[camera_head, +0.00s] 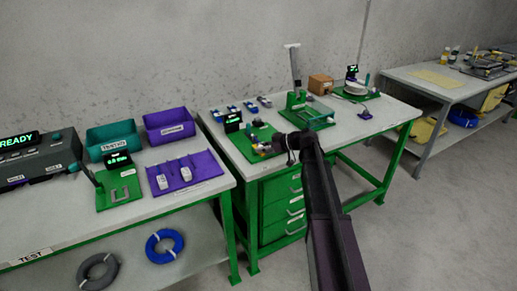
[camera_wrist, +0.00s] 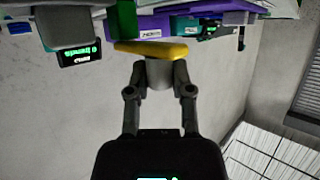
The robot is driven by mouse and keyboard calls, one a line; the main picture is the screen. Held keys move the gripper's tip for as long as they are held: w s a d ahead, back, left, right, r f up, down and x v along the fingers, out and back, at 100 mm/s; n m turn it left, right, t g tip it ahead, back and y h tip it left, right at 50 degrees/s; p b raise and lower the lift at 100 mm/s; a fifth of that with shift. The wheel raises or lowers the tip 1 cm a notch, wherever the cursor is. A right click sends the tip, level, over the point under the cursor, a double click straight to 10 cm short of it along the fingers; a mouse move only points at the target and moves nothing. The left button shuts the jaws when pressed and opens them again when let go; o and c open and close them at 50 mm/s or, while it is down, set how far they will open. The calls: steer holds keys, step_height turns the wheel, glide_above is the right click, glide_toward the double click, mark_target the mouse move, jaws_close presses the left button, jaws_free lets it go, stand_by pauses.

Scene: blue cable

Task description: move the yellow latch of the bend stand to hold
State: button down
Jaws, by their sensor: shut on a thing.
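The yellow latch (camera_wrist: 152,49) shows in the wrist view as a rounded yellow bar lying across the ends of my fingers. In the head view my gripper (camera_head: 281,146) is at the right part of a green board (camera_head: 237,146) on the middle bench, where the bend stand appears to be. There the latch is too small and covered to make out clearly. A small display (camera_wrist: 80,57) with green text shows upside down beside the latch in the wrist view.
A green press with an upright lever (camera_head: 296,75) stands just behind my gripper. Small blue parts (camera_head: 249,106) lie at the back of the bench. A purple tray (camera_head: 186,174) and bins (camera_head: 170,125) are on the left bench. The floor at right is clear.

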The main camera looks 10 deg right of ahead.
steer(key=shift+s+a, duration=0.15)
steer(key=shift+a, duration=0.15)
steer(key=shift+d, duration=0.1)
steer(key=shift+d+f+g, duration=0.1)
steer(key=shift+f+g, duration=0.05)
steer(key=shift+g, duration=0.15)
